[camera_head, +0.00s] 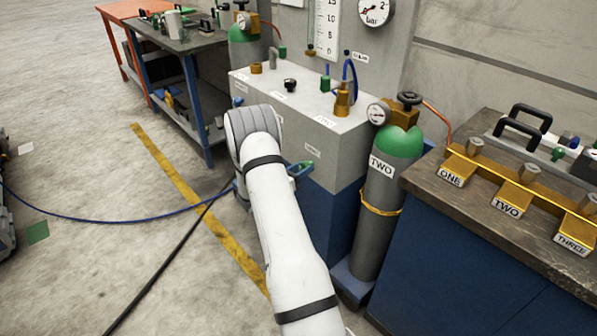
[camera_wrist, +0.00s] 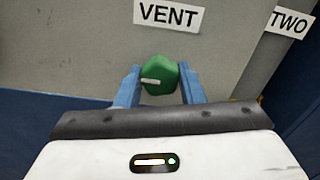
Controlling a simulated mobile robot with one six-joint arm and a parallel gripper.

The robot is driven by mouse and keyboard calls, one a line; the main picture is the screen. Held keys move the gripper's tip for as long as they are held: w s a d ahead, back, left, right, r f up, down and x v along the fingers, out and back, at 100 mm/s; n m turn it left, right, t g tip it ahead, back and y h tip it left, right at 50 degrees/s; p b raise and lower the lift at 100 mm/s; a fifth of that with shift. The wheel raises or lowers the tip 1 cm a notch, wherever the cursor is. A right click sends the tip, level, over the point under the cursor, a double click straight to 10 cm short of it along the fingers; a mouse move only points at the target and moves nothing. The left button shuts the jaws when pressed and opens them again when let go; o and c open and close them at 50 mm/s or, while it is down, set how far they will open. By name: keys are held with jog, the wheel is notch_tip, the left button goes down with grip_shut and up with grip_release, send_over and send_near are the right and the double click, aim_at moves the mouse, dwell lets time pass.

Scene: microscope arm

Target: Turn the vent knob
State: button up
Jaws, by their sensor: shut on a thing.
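The vent knob (camera_wrist: 163,74) is green and faceted, with a short white mark that lies nearly level on its left part. It sits on the grey front of the cabinet, below a white VENT label (camera_wrist: 167,14). My gripper (camera_wrist: 160,80) has its two blue fingers on either side of the knob and is shut on it. In the head view, the knob (camera_head: 303,166) shows as a small green patch beside my gripper (camera_head: 298,171), low on the cabinet's front. My arm's wrist hides part of that front.
The grey-topped cabinet (camera_head: 262,88) carries valves and fittings. A green-shouldered gas cylinder (camera_head: 383,190) marked TWO stands close on its right. A workbench (camera_head: 425,180) with brass blocks is further right. Blue and black hoses cross the floor at left.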

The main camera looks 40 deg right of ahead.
jog(key=m+b, duration=0.4)
jog(key=b, duration=0.1)
jog(key=shift+d+f, duration=0.2)
jog(key=shift+d, duration=0.15)
jog(key=m+b, duration=0.6)
jog(key=b, duration=0.1)
jog(key=shift+s+f, duration=0.1)
jog(key=m+b, duration=0.4)
jog(key=b, duration=0.2)
jog(key=shift+b, duration=0.3)
jog(key=m+b, duration=0.2)
jog(key=b, duration=0.1)
jog(key=shift+m+b, duration=0.8)
jog(key=shift+b, duration=0.1)
jog(key=shift+r, duration=0.25)
jog(key=o, duration=1)
